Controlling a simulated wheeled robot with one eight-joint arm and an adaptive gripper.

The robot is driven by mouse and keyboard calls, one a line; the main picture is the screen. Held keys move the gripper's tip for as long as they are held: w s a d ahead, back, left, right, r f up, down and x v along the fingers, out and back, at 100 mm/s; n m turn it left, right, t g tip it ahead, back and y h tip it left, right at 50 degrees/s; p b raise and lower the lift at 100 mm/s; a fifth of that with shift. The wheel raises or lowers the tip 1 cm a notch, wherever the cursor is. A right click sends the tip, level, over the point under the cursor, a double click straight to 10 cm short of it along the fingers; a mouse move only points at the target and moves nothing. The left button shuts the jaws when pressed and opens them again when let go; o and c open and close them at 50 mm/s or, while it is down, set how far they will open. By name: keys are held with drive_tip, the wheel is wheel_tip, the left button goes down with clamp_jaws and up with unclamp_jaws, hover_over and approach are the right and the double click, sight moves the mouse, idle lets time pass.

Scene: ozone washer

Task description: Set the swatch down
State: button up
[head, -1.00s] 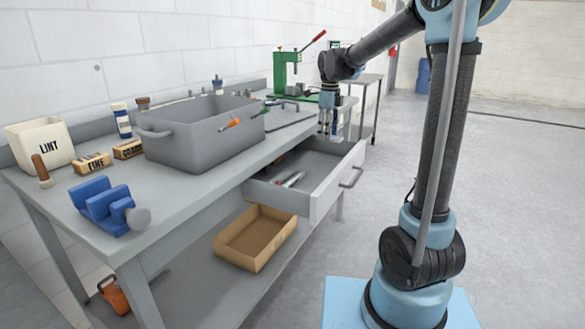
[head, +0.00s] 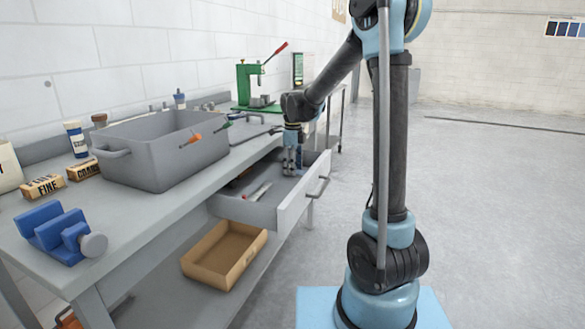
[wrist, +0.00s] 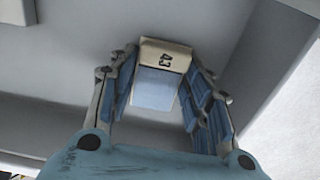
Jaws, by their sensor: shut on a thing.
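In the head view my gripper (head: 291,171) points down inside the far end of the open drawer (head: 262,212). The swatch is too small to make out there. I cannot tell whether it touches the drawer floor.
A light-coloured tool (head: 258,192) lies in the nearer part of the drawer. The drawer front (head: 303,200) stands close to my gripper. A grey basin (head: 165,155) and a green press (head: 248,88) stand on the bench. A cardboard tray (head: 225,255) is below.

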drive_tip(key=o, duration=1)
drive_tip(key=shift+o, duration=0.2)
